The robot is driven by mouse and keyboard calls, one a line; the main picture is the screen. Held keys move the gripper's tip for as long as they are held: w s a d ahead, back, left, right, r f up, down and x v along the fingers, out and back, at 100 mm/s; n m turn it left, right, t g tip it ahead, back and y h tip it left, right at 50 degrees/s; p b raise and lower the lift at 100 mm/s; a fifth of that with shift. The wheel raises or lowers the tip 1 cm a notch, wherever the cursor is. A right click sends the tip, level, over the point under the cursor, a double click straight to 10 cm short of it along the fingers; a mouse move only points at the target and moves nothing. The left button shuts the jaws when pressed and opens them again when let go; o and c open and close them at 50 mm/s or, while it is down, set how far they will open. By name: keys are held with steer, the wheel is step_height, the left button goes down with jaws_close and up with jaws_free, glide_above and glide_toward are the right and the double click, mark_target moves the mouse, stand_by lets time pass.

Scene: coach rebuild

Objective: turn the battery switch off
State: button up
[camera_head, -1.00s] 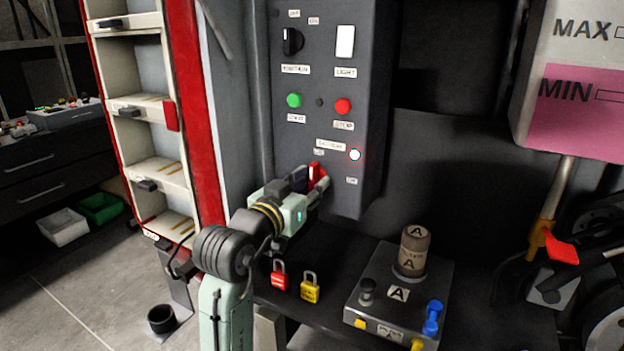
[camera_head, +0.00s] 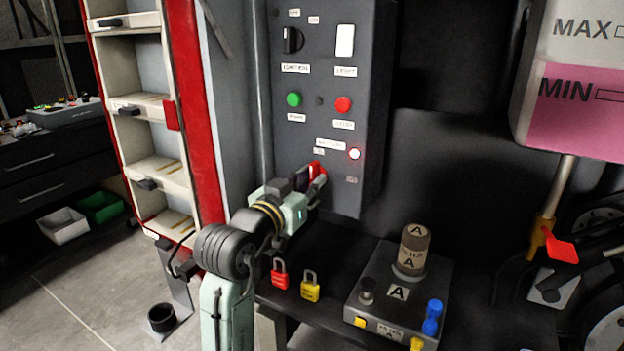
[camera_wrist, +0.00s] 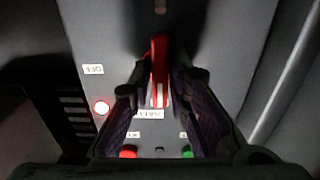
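The battery switch has a red handle (camera_head: 317,169) low on the grey control panel (camera_head: 347,195). In the wrist view the red handle (camera_wrist: 159,68) stands upright in the picture between my two fingers. My gripper (camera_head: 314,178) is at the switch, with one finger on each side of the handle. In the wrist view my gripper (camera_wrist: 161,75) looks closed in on the handle; the exact contact is hard to see. The fingers and handle hide the switch's base. A lit lamp with a red rim (camera_head: 354,154) is above and right of the handle.
Green (camera_head: 294,99) and red (camera_head: 343,105) buttons, a black knob (camera_head: 292,40) and a white light switch (camera_head: 345,40) sit higher on the panel. Below are red (camera_head: 280,275) and yellow (camera_head: 310,287) padlocks and a grey filter box (camera_head: 397,300). A red-edged shelf (camera_head: 190,110) stands left.

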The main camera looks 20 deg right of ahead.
jaws_close()
steer(key=shift+f+m+b, duration=0.1)
steer(key=shift+m+b, duration=1.7)
steer(key=shift+m, duration=0.3)
steer(key=shift+m+b, duration=0.65)
steer(key=shift+m, duration=0.25)
